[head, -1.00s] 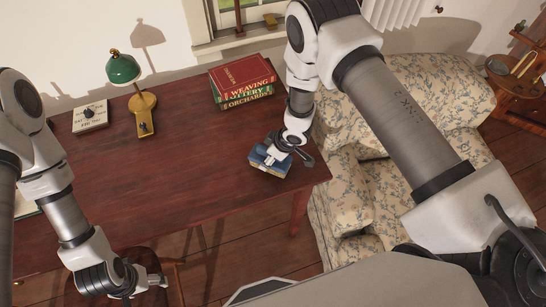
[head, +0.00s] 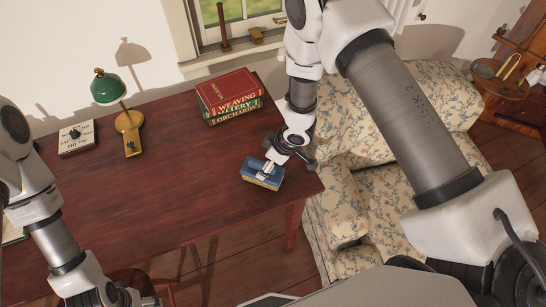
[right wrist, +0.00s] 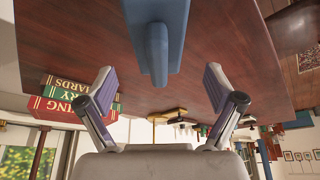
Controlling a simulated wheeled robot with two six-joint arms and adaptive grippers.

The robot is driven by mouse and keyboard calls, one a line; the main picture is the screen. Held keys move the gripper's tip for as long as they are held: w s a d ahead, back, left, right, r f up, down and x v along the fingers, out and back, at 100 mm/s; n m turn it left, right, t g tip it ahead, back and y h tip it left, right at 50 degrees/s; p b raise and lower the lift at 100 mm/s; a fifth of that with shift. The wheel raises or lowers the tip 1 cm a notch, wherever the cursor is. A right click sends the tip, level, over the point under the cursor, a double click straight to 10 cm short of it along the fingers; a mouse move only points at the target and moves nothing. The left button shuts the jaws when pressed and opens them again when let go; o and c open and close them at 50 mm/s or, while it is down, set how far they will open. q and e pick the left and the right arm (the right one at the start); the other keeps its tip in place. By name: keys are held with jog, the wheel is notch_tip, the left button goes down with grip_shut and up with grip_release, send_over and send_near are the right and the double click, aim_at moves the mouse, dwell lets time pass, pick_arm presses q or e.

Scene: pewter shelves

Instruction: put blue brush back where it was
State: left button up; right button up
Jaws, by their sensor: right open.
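The blue brush (head: 262,172) lies on the dark red-brown desk (head: 150,210), close to its right end. A pale edge shows along its near side. In the right wrist view, the blue brush (right wrist: 158,45) is at the top centre, with its handle pointing down between the fingertips. My right gripper (head: 288,158) is open just behind and above the brush in the head view. In the right wrist view, both fingers of the right gripper (right wrist: 160,85) stand apart, with clear gaps to the handle. My left gripper (head: 148,300) is cut off by the bottom edge, so its jaws are unclear.
Stacked books (head: 235,97) stand at the desk's back right. A green lamp (head: 108,88) and a calendar block (head: 76,137) stand at the back left. A floral sofa (head: 345,190) is right of the desk. The desk's middle is clear.

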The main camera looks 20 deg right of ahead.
jog(key=v, duration=0.6)
jog(key=s+d+f+m+g+h, duration=0.1)
jog(key=s+d+f+m, duration=0.1)
jog(key=s, duration=0.6)
jog(key=s+d+f+m+g+h, duration=0.1)
jog(key=s+f+m, duration=0.3)
jog(key=s, duration=0.4)
jog(key=s+d+f+m+g+h, duration=0.1)
jog(key=s+d+f+m, duration=0.2)
jog(key=s, duration=0.5)
jog(key=shift+d+f+m, duration=0.35)
jog(key=shift+f+m, duration=0.05)
jog(key=shift+f, duration=0.4)
notch_tip(320, 180, down, 4)
jog(key=b, duration=0.4)
jog(key=shift+r, duration=0.1)
jog(key=shift+s, duration=0.1)
